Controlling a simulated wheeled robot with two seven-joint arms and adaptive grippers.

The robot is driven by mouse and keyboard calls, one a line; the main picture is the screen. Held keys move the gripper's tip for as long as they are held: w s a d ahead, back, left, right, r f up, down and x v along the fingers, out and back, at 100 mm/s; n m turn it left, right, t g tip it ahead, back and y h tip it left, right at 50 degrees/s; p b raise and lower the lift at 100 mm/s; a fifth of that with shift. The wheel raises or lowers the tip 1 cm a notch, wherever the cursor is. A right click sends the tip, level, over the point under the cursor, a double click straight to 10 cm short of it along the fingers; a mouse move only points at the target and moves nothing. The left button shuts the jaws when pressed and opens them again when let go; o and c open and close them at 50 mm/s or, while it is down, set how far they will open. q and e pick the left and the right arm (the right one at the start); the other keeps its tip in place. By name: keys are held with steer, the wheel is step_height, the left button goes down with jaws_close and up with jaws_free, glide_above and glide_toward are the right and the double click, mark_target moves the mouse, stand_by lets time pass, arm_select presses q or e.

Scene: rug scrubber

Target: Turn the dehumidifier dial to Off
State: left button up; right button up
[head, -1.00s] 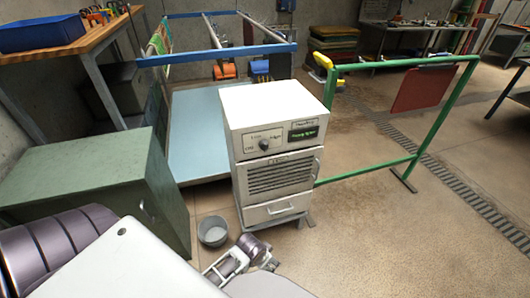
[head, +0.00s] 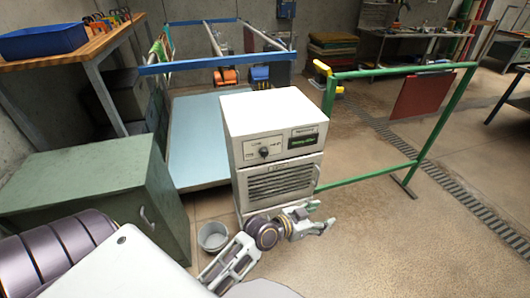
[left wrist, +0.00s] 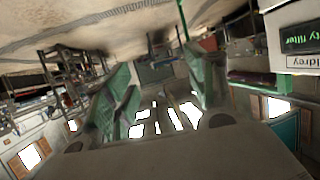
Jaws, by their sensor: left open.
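The dehumidifier (head: 274,125) is a white cabinet standing in the middle of the head view, with a lit green display (head: 303,141) at the upper right of its front. The dark round dial (head: 264,152) is left of the display; its pointer is too small to read. My left gripper (head: 318,218) is open and empty, low in front of the cabinet's lower right, below and apart from the dial. In the left wrist view its fingers (left wrist: 158,85) are spread, and part of the dehumidifier (left wrist: 294,42) shows at the upper right. My right gripper is not in view.
A green cabinet (head: 90,185) stands at the left and a grey bucket (head: 212,236) sits on the floor beside the dehumidifier. A green rail frame (head: 400,70) stands behind to the right. The floor at the right front is clear.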

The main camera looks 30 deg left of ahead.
arm_select(q)
steer(key=w+a+r+n+t+y, duration=0.55)
steer(key=w+r+t, duration=0.3)
steer(key=r, duration=0.25)
steer(key=n+g+y, duration=0.9)
steer(key=n+y, duration=0.2)
steer(key=y, duration=0.4)
glide_toward(266, 153)
steer(key=v, duration=0.2)
steer(key=shift+s+d+m, duration=0.2)
steer(key=shift+s+m, duration=0.05)
steer(key=shift+s, duration=0.2)
steer(key=shift+w, duration=0.1)
steer(key=shift+x, duration=6.9)
steer(key=c, duration=1)
